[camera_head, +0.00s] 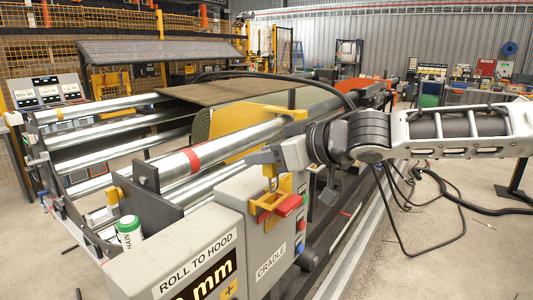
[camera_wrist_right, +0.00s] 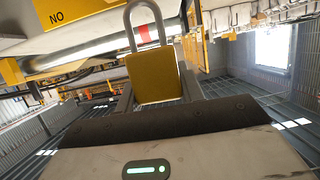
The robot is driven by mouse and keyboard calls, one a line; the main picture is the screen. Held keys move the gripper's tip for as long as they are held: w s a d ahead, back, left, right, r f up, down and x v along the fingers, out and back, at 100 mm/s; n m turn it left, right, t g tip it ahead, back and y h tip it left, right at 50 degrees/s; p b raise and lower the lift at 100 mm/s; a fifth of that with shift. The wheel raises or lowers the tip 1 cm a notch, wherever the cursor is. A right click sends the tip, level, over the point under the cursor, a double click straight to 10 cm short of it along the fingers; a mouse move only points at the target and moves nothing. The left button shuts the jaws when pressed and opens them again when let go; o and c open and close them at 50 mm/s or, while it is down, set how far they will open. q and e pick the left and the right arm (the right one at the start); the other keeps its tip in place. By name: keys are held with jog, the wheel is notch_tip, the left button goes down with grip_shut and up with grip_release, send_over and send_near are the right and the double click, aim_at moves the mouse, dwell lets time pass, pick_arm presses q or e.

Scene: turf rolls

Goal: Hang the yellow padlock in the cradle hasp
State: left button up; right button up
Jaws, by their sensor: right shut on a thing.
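My right gripper (camera_head: 264,162) comes in from the right, above the grey cradle box. In the right wrist view its jaws are shut on the body of the yellow padlock (camera_wrist_right: 153,76). The padlock's steel shackle points away from the gripper. In the head view the padlock (camera_head: 269,171) is small and partly hidden by the gripper, just above the cradle hasp. The hasp is a yellow bracket (camera_head: 264,208) on the box labelled CRADLE, with a red part (camera_head: 290,205) beside it. I cannot tell whether the shackle touches the hasp. My left gripper is not in view.
The grey control box (camera_head: 207,238) has several coloured buttons on its side. Steel rollers (camera_head: 205,152) and a turf roll (camera_head: 203,124) lie behind it. A green-lidded can (camera_head: 129,229) stands at the left. Black cables (camera_head: 405,210) hang at the right over open floor.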

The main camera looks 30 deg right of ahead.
aim_at(275, 180)
dwell(0.8)
dwell(0.8)
jog(key=shift+f+b, duration=0.3)
jog(key=shift+f, duration=0.25)
jog(key=shift+f+b, duration=0.55)
jog(key=shift+f, duration=0.05)
jog(key=shift+f+b, duration=0.3)
jog(key=shift+f, duration=0.05)
jog(key=shift+f, duration=0.15)
jog(key=shift+f+b, duration=1.05)
jog(key=shift+b, duration=0.05)
jog(key=shift+f, duration=0.1)
jog(key=o, duration=1.1)
